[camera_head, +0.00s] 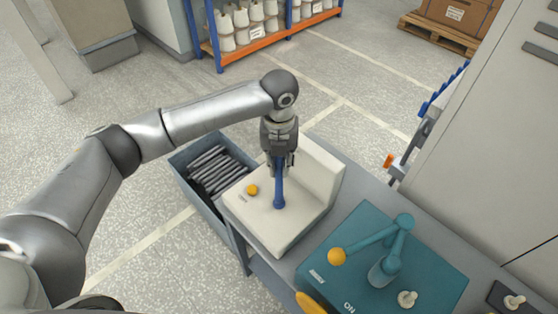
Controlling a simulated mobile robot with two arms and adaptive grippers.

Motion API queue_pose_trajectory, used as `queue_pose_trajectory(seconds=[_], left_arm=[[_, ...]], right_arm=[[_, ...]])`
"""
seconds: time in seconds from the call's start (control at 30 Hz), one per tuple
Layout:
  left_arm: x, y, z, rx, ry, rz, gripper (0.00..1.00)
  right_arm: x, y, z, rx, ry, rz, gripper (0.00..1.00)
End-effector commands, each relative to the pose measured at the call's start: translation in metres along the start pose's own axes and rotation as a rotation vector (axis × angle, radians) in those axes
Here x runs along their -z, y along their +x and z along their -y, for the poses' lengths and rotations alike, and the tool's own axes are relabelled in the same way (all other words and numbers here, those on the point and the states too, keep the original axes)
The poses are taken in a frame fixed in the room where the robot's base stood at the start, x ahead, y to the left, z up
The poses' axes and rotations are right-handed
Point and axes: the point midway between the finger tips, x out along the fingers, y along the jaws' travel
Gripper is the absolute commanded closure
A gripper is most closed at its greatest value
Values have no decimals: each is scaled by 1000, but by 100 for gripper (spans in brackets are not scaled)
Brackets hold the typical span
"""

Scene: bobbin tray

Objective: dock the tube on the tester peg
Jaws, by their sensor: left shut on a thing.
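My left gripper (278,160) points down over the white L-shaped block (270,232) on the bench. It is shut on a slim blue tube (279,190), which hangs upright below the fingers. The tube's lower end is at or just above the block's top face; I cannot tell whether it touches. No separate peg shows; any peg under the tube is hidden by it. A yellow knob (252,190) sits on the block just left of the tube.
A grey bin (236,256) of dark bars stands left of the block. Right of the block is a teal device (335,284) with a jointed arm and yellow ball (337,257). A grey cabinet (500,150) stands at right. A bobbin rack (213,50) stands behind.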

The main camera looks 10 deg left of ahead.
Motion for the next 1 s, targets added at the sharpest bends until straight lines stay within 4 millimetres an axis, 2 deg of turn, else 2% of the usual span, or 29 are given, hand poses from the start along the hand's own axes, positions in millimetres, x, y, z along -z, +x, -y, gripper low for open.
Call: queue_pose_trajectory(seconds=[0.87, 0.9, 0.93, 1.0], left_arm=[[0, 13, 0, 0, 0, -1, 100], [0, 12, 0, 0, 0, 0, 80], [0, 12, 0, 0, 0, 0, 76], [0, 12, 0, 0, 0, -1, 75]], right_arm=[[-1, 5, 0, 1, 0, 1, 59], [-1, 4, 1, 1, 0, 1, 59], [-1, 4, 1, 1, 0, 1, 59], [-1, 4, 1, 1, 0, 1, 59]])
